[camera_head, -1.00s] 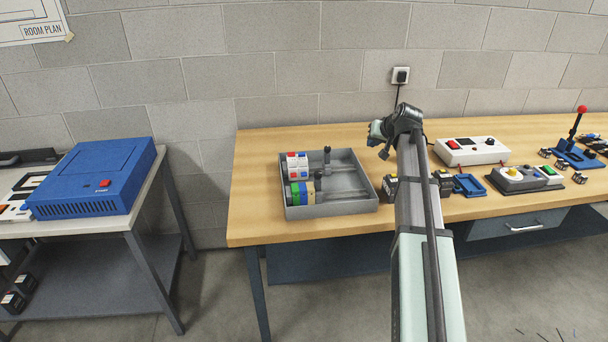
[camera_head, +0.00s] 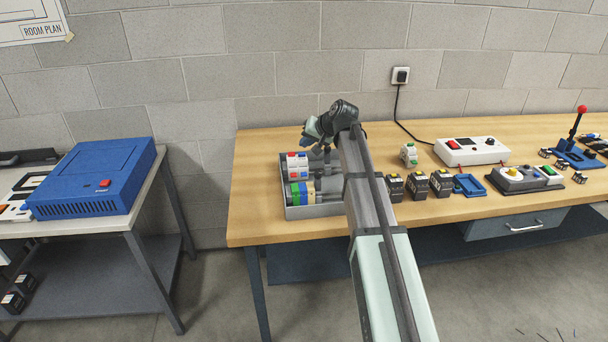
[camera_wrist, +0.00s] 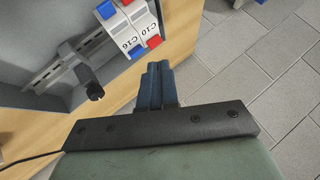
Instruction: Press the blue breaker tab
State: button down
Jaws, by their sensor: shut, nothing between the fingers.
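My gripper (camera_head: 307,146) is shut and empty above the back left part of the grey tray (camera_head: 281,186). Two white breakers (camera_head: 297,166) stand side by side on a rail there, one with red parts and one with blue. In the wrist view, the breaker marked C16 (camera_wrist: 122,33) has a blue tab (camera_wrist: 135,52) near its label and another blue part (camera_wrist: 106,10) at its far end. The shut fingertips (camera_wrist: 158,66) appear just below the red tab (camera_wrist: 153,41) of the C10 breaker. I cannot tell any contact.
A post with a dark knob (camera_wrist: 93,90) stands on a rail beside the breakers. Green, blue and tan blocks (camera_head: 301,193) sit at the tray's front. Several black-and-yellow blocks (camera_head: 417,185) and a white-green module (camera_head: 408,154) stand right of the tray.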

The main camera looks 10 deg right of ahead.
aim_at(301, 169)
jog(key=shift+f, duration=4.4)
jog(key=shift+f, duration=0.15)
jog(key=shift+f, duration=0.25)
